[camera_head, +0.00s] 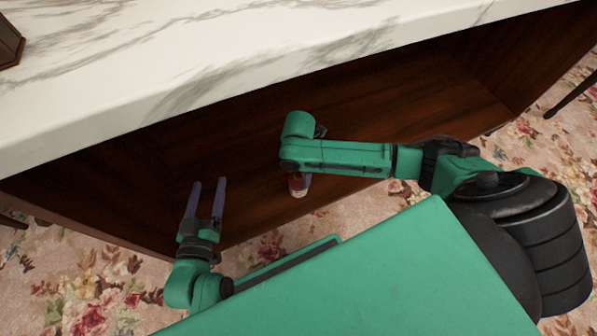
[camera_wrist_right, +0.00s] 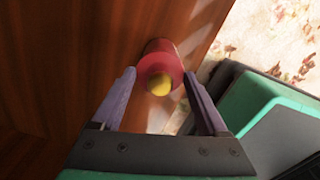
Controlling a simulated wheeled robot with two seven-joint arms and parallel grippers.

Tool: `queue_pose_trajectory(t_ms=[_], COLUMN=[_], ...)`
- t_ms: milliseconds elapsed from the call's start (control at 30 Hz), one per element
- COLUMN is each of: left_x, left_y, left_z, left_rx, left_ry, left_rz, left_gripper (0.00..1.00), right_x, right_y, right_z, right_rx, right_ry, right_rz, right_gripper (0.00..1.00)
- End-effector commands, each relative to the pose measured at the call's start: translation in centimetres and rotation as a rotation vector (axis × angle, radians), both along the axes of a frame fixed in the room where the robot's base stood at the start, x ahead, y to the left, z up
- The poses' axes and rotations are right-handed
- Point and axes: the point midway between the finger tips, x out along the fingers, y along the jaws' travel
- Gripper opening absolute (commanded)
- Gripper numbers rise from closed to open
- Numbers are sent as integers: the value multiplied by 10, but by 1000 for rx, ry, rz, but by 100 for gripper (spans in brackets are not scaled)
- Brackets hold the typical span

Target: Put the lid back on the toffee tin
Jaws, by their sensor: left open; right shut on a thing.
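The toffee tin (camera_head: 298,189) shows as a small reddish can with a pale band, at the front of the brown wooden surface under the marble top. In the right wrist view the tin's dark red side (camera_wrist_right: 160,46) shows just beyond a round red lid (camera_wrist_right: 147,68) with a yellow knob. My right gripper (camera_wrist_right: 161,73) is shut on the lid, with one finger on each side. The lid lines up with the tin, but I cannot tell whether it is seated. My left gripper (camera_head: 209,184) is open and empty, left of the tin.
A white marble top (camera_head: 200,60) overhangs the wooden recess (camera_head: 400,90). A dark wooden object (camera_head: 10,42) stands on the marble at the far left. Floral carpet (camera_head: 85,280) lies in front. The wood between my grippers is clear.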

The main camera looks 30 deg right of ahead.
Motion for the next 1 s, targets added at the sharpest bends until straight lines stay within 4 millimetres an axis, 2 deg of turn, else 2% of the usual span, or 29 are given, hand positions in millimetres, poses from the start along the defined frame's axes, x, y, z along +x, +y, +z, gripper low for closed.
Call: queue_pose_trajectory(t_ms=[1000], left_x=[0], left_y=[0], left_z=[13], left_rx=[0], left_ry=[0], left_rz=[0], left_gripper=[72], right_x=[0], right_y=[-1], right_z=[-1], right_rx=[-1], right_ry=[0], right_rz=[1], right_gripper=[15])
